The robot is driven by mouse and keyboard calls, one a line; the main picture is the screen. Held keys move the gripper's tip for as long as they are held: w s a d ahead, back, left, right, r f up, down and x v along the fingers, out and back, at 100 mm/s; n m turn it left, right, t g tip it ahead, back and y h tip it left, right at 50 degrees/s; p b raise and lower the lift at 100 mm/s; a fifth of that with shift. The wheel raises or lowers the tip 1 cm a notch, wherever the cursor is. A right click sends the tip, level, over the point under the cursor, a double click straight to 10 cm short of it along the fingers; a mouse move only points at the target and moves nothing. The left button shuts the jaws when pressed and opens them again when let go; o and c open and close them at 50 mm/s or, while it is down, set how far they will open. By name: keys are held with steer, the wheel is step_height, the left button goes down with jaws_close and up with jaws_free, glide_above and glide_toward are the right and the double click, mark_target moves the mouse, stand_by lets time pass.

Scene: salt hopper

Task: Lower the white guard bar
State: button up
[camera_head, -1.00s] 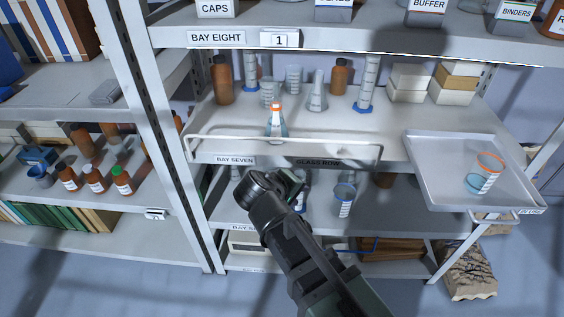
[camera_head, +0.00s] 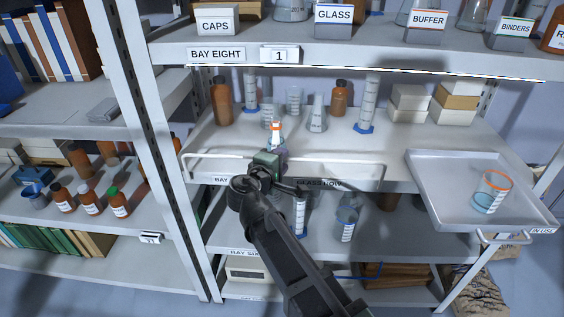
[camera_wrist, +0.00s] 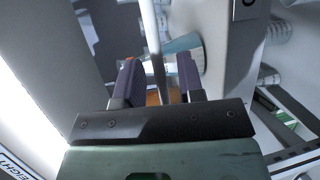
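The white guard bar (camera_head: 340,162) is a thin wire rail standing raised across the front of the Bay Seven shelf. My gripper (camera_head: 277,156) is at the middle of the bar, seen from behind, and its fingertips are mostly hidden in the head view. In the wrist view the bar (camera_wrist: 150,30) runs between the two dark fingers of my gripper (camera_wrist: 158,85). The fingers are apart, with a visible gap around the bar. A flask with an orange-and-white neck (camera_head: 275,131) stands just behind the bar.
Bottles, cylinders and a conical flask (camera_head: 317,118) stand deeper on the shelf (camera_head: 410,145). A grey tray (camera_head: 440,205) with an orange-rimmed beaker (camera_head: 492,190) juts out at right. The shelf with Bay Eight label (camera_head: 216,54) is overhead. Glassware stands below.

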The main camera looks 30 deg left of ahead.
steer(key=shift+w+f, duration=0.1)
steer(key=shift+w, duration=0.45)
jaws_close()
steer(key=shift+d+f, duration=0.1)
steer(key=shift+d, duration=0.05)
